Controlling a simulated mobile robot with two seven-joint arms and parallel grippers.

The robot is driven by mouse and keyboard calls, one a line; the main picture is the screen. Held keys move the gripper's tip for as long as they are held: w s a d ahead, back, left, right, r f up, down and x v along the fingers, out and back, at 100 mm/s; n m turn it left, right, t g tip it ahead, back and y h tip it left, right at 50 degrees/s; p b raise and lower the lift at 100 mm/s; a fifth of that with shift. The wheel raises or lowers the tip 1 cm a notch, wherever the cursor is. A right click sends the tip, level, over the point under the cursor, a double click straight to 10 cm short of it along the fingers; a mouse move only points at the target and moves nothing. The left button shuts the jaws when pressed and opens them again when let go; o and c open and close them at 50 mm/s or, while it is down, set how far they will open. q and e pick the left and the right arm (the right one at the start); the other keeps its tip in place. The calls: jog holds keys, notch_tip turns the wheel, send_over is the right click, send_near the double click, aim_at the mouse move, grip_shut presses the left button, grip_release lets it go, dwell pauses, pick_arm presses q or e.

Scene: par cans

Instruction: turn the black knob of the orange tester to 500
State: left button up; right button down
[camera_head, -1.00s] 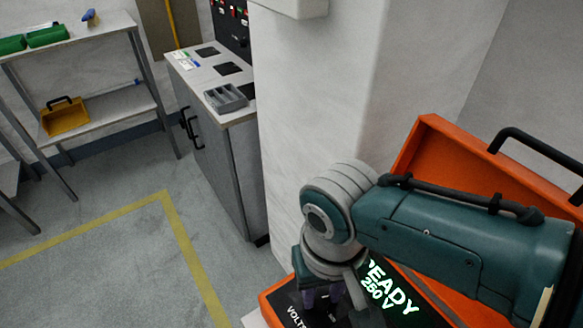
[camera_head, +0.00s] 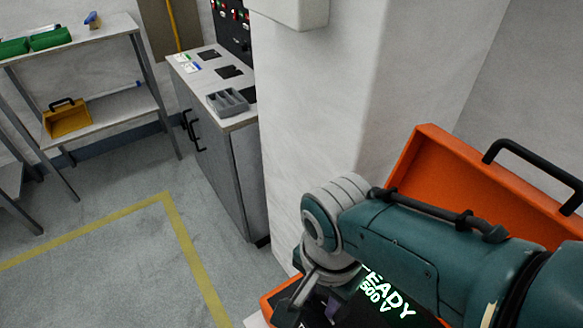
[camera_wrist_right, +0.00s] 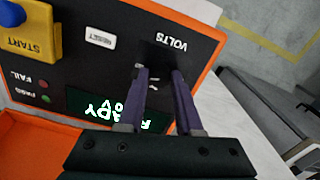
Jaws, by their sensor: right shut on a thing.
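The orange tester (camera_head: 445,180) is at the lower right of the head view, its lid open. Its display (camera_head: 386,296) is partly covered by my right arm, but "EADY" and "500 V" can be read. In the right wrist view, the black panel (camera_wrist_right: 110,64) shows the word VOLTS beside my right gripper (camera_wrist_right: 160,72). The right gripper's purple fingers are shut on the black knob, which is mostly hidden between them and dark against the panel. In the head view, the right gripper is low over the panel. My left gripper is not in view.
The panel has a yellow START block (camera_wrist_right: 32,35) with a blue button, a white RESET button (camera_wrist_right: 101,38), and FAIL and PASS lamps. A white pillar (camera_head: 325,110) stands behind the tester. A grey cabinet (camera_head: 222,155) and a shelf (camera_head: 95,100) are further left, with open floor before them.

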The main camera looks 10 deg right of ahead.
jog(key=shift+m, duration=1.4)
jog(key=c, duration=0.6)
grip_release()
jog(key=shift+r, duration=0.1)
